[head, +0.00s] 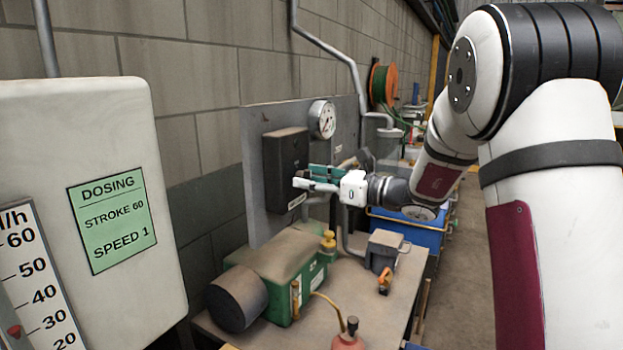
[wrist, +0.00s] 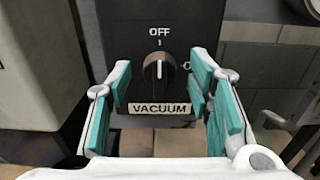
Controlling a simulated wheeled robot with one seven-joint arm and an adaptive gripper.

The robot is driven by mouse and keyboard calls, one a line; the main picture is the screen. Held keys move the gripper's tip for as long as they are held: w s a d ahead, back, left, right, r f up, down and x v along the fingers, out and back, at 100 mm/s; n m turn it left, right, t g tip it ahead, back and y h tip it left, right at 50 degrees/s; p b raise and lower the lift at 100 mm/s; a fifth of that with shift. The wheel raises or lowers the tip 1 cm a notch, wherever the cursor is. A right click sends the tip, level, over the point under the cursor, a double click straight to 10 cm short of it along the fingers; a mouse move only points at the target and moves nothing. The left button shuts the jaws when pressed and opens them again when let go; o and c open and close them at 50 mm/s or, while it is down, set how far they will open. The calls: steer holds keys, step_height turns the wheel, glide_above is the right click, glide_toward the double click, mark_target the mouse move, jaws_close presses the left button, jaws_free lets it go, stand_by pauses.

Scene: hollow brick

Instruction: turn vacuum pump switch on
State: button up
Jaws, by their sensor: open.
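The vacuum switch is a dark box (head: 285,168) on a grey panel in the head view. In the wrist view its round black knob (wrist: 159,70) has a pale pointer line standing upright toward the word OFF. A VACUUM label (wrist: 160,108) sits below the knob. My gripper (head: 305,178) is open in front of the box, with teal finger pads. In the wrist view my gripper (wrist: 160,90) has its fingers on either side of the knob, apart from it. The head view hides the knob behind the fingers.
A round gauge (head: 322,119) is on the panel above right of the box. A green pump (head: 280,270) stands on the bench below. A white dosing cabinet (head: 90,200) is at left. A grey pipe (head: 335,52) runs down the wall.

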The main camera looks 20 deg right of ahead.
steer(key=shift+a, duration=0.1)
steer(key=shift+c, duration=0.6)
jaws_close()
steer(key=shift+m, duration=0.3)
steer(key=shift+w+f+m+p, duration=0.1)
steer(key=shift+m+p, duration=3.55)
steer(key=shift+m, duration=4.95)
